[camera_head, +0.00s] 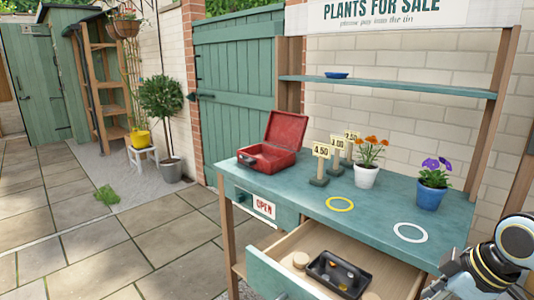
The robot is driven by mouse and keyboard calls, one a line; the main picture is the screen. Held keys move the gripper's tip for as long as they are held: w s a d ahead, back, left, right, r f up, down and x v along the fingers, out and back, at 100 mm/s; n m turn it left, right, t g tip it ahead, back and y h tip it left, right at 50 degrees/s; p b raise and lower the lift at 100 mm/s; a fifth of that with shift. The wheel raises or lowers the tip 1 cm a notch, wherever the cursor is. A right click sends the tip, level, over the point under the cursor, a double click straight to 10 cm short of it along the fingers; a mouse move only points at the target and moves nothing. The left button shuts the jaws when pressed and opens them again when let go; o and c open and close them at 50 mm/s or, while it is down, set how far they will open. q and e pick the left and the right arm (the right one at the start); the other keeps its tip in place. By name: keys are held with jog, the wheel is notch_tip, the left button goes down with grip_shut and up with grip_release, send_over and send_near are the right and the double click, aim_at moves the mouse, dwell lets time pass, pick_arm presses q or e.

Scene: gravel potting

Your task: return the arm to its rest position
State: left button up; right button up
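Part of my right arm shows at the lower right edge, in front of the stall table's right end. Grey parts at its lower end, likely my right gripper (447,278), are cut by the bottom edge. I cannot make out whether its fingers are open or shut, or whether anything is between them. My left arm and gripper are not in view.
The teal table (300,185) holds an open red cash box (268,160), price signs (320,168), a white pot (366,177) and a blue pot (430,196). Yellow (340,209) and white (410,241) rings lie flat. The open drawer (262,272) juts forward, holding a black tray (318,264).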

jog(key=s+f+m+g+b, duration=0.2)
jog(key=s+f, duration=0.5)
jog(key=f, duration=0.6)
jog(key=s+f+m+g+b, duration=0.2)
jog(key=s+f, duration=0.6)
jog(key=f, duration=0.6)
jog(key=s+a+f+m+h+b, duration=0.1)
jog(key=s+f+m, duration=0.1)
jog(key=s+f, duration=0.7)
jog(key=s+a+f+m+h+b, duration=0.1)
jog(key=s+f+m, duration=0.2)
jog(key=s+f, duration=0.6)
jog(key=s, duration=0.6)
jog(key=shift+s+a+h+b, duration=0.25)
jog(key=shift+s+h+b, duration=0.05)
jog(key=shift+s+h, duration=0.1)
